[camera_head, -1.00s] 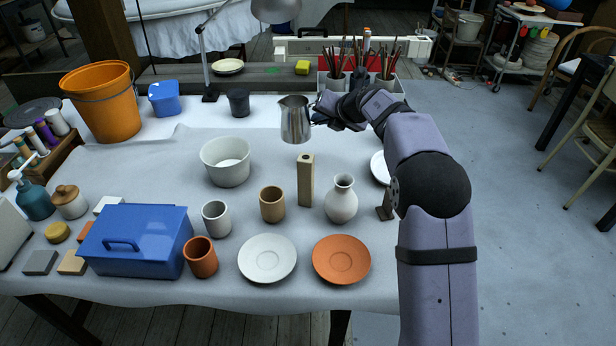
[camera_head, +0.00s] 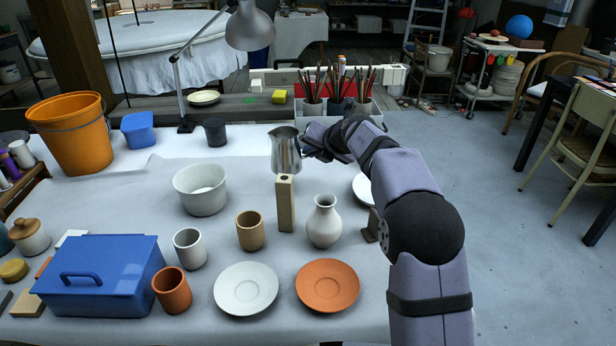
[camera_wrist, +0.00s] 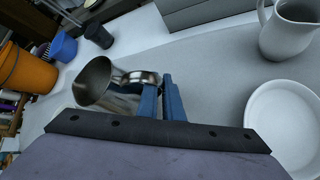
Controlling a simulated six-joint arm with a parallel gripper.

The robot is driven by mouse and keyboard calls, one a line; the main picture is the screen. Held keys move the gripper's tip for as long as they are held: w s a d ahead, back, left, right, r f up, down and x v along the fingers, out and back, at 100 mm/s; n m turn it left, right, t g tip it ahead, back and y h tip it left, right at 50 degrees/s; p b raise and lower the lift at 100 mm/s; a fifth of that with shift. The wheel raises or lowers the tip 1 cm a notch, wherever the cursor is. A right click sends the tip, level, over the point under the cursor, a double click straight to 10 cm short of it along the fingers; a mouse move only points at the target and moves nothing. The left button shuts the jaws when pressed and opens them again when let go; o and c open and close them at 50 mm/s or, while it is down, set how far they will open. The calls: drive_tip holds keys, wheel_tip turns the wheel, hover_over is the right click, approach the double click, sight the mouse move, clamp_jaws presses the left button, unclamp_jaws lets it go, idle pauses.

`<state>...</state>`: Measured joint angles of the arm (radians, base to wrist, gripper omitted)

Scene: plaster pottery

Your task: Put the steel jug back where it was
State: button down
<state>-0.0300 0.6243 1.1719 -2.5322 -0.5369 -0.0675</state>
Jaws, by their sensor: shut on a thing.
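The steel jug (camera_head: 285,148) is upright behind the wooden block in the head view, and the block's top covers part of its base. My gripper (camera_head: 310,151) comes from the right and is shut on the jug's handle side. The wrist view shows the jug (camera_wrist: 103,88) with its open mouth, and the blue fingers of my gripper (camera_wrist: 163,97) together at its handle. I cannot tell whether the jug's base touches the table.
The wooden block (camera_head: 286,204) stands in front of the jug, with a white vase (camera_head: 324,222) to its right. A white bowl (camera_head: 201,190) stands to the left. The brush holder (camera_head: 337,106) is behind my gripper. Cloth between bowl and dark cup (camera_head: 215,132) is clear.

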drive_tip(key=shift+f+b, duration=1.3)
drive_tip(key=shift+f, duration=1.8)
drive_tip(key=shift+f, duration=0.1)
drive_tip(key=c, duration=1.9)
unclamp_jaws()
drive_tip(key=shift+f, duration=0.15)
drive_tip(key=shift+s+d+r, duration=0.15)
drive_tip(key=shift+s+r, duration=0.2)
drive_tip(key=shift+r, duration=0.15)
drive_tip(key=v, duration=1.1)
drive_tip(key=shift+p, duration=0.35)
